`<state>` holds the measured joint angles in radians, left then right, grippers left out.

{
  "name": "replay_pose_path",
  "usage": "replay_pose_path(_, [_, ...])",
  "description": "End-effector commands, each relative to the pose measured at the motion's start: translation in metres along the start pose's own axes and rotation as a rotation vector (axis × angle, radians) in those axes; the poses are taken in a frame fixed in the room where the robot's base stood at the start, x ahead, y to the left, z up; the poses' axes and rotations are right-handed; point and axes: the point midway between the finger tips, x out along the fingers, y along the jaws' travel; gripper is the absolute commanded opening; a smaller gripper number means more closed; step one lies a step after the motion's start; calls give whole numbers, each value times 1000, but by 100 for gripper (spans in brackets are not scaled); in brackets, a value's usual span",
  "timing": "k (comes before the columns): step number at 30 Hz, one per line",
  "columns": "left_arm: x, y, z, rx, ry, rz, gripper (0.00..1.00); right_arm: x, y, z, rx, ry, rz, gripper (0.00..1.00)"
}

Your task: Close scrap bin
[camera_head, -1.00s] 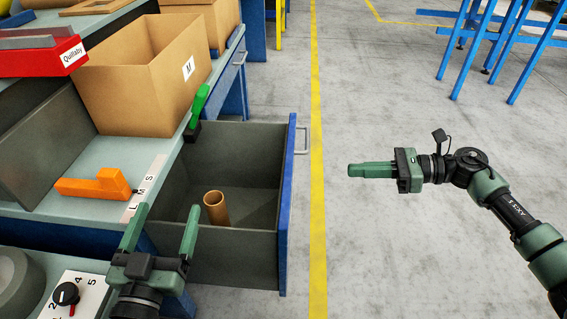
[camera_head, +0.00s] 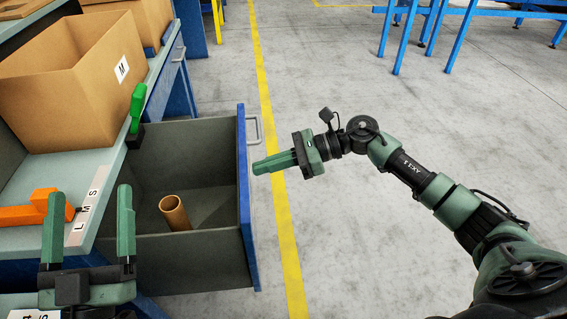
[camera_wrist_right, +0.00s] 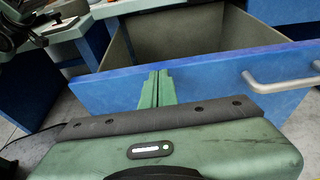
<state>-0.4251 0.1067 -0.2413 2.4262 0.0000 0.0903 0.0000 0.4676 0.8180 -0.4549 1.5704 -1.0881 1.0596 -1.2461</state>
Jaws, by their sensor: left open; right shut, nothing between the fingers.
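The scrap bin is an open drawer (camera_head: 205,258) with grey walls and a blue front, pulled out from the bench. A brown cardboard tube (camera_head: 175,213) lies tilted inside it. The blue front (camera_wrist_right: 210,88) and its metal handle (camera_wrist_right: 285,84) also show in the right wrist view. My right gripper (camera_head: 256,168) is shut and empty, its fingertips pointing at the outer face of the front, close to the handle. Whether the tips touch the front I cannot tell. My left gripper (camera_head: 88,198) is open and empty, over the bench edge left of the drawer.
The bench top holds a cardboard box (camera_head: 60,95) marked M, an orange tool (camera_head: 25,212) and a green clamp-like piece (camera_head: 137,105). The floor right of the drawer is clear, with a yellow line (camera_head: 275,165). Blue table legs (camera_head: 405,40) stand farther back.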

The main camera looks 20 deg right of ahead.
Motion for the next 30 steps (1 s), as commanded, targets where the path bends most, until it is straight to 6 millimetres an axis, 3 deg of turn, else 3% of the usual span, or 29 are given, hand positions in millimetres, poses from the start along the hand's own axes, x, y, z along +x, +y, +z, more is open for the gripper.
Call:
replay_pose_path(20, [0,1,-4,-1,21,1,80,13,0,5,0,-1,1,0])
replay_pose_path(30, [0,1,-3,-1,16,1,80,56,1,19,-3,-4,3,0])
